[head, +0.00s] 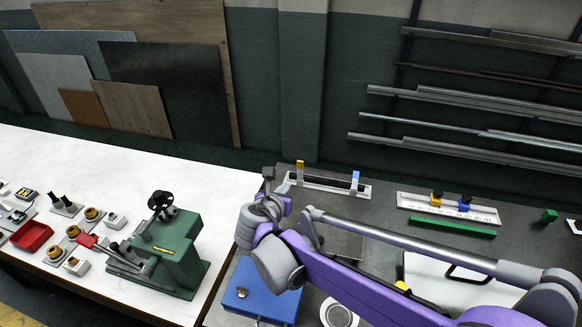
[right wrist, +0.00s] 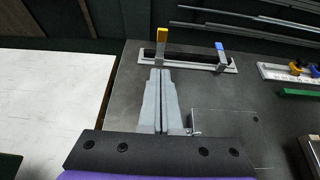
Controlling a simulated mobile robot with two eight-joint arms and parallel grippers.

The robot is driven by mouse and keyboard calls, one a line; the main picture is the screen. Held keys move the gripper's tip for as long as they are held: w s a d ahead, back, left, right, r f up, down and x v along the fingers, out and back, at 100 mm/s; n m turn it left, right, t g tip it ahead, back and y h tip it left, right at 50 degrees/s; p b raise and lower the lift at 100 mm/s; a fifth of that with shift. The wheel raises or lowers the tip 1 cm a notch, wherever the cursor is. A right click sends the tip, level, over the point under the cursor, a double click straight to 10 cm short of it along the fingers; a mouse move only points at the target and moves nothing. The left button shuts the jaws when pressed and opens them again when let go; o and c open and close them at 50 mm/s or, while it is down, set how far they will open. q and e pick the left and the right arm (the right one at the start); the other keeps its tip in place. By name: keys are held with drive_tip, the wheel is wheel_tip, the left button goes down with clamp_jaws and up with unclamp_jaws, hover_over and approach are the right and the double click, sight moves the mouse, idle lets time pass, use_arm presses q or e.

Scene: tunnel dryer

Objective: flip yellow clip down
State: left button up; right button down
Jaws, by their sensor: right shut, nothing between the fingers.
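The yellow clip (head: 300,166) stands upright at the left end of a pale rail fixture (head: 325,183) holding a dark bar. It also shows upright in the right wrist view (right wrist: 162,36), with a grey lower part. A blue clip (head: 355,176) stands upright at the fixture's other end; it shows in the right wrist view too (right wrist: 219,46). My right gripper (head: 286,185) is just to the left and front of the yellow clip. In the right wrist view its fingers (right wrist: 160,72) are together and empty, pointing at the clip's base; contact is unclear. My left gripper is not in view.
A rail with yellow and blue knobs (head: 413,201) and a green bar (head: 452,226) lie to the right. A green press (head: 170,250) stands on the white table at left. A blue box (head: 262,296) sits in front. My right arm covers part of the dark table.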

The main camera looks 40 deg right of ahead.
drive_tip(key=shift+s, duration=0.15)
approach(300, 166)
wheel_tip(300, 166, down, 3)
drive_tip(key=w+d, duration=0.3)
drive_tip(key=shift+d, duration=0.3)
drive_tip(key=shift+w+d+p, duration=0.3)
drive_tip(key=shift+w+d, duration=0.05)
drive_tip(key=shift+r, duration=0.1)
